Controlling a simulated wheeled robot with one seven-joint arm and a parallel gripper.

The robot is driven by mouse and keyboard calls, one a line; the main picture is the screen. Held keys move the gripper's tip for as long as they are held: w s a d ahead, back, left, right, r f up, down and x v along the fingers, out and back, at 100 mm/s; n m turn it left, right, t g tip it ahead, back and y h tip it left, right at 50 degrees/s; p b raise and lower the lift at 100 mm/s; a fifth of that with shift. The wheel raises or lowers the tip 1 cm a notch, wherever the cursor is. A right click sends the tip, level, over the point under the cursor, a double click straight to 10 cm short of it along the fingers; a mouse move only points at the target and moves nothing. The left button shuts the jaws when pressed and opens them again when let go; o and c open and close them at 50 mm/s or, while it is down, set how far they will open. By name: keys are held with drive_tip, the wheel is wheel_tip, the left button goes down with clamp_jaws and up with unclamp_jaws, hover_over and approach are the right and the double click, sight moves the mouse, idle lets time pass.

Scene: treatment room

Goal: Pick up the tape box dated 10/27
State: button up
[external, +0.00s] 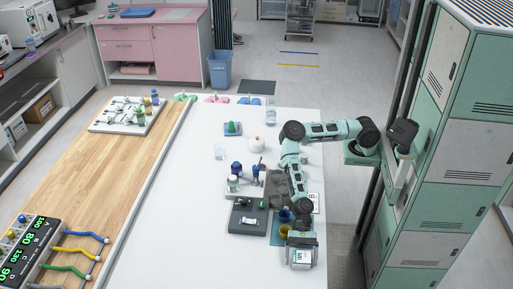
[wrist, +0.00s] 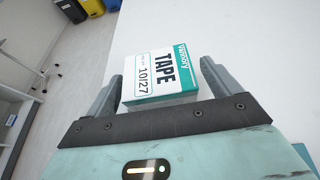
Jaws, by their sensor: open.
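The tape box (wrist: 160,72) is white and teal and reads TAPE and 10/27 in the wrist view. My gripper (wrist: 162,70) is open, with one finger on either side of the box. A gap shows beside the box; I cannot tell whether either finger touches it. In the external view a white and teal box (external: 301,258) lies near the front right of the white table (external: 190,235), and my gripper (external: 301,241) is right at it. The fingers are too small to make out there.
A yellow cup (external: 284,231) and a blue cup (external: 284,215) stand just left of my gripper. A dark grey tray (external: 236,224) and a white rack (external: 232,194) are further left. The table's right edge is close.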

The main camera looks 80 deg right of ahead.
drive_tip(key=shift+a+f, duration=0.15)
drive_tip(key=shift+a, duration=0.15)
drive_tip(key=c, duration=1.1)
